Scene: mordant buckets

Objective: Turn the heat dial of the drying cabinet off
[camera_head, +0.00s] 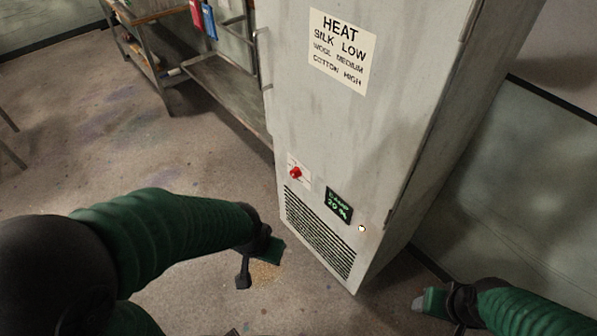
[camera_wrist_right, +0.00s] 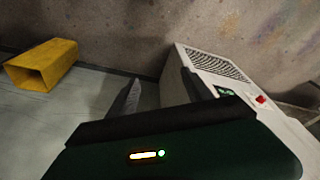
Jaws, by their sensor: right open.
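The drying cabinet (camera_head: 360,130) is a tall pale grey box in the middle of the head view. Its red heat dial (camera_head: 295,173) sits on a small white plate low on the front, left of a green-lit display (camera_head: 339,205). The dial (camera_wrist_right: 261,99) also shows at the right of the right wrist view; its exact setting is too small to read. My left gripper (camera_head: 260,264) is low in front of the cabinet, below the dial and apart from it; its jaw gap is unclear. My right gripper (camera_head: 418,303) is open and empty, right of the cabinet's base; its fingers (camera_wrist_right: 160,93) stand apart.
A heat label (camera_head: 341,48) is on the cabinet's upper front, and a vent grille (camera_head: 318,235) is below the dial. A metal shelf cart (camera_head: 215,90) stands behind on the left. A yellow open-ended object (camera_wrist_right: 42,66) lies at left in the wrist view. The floor in front is clear.

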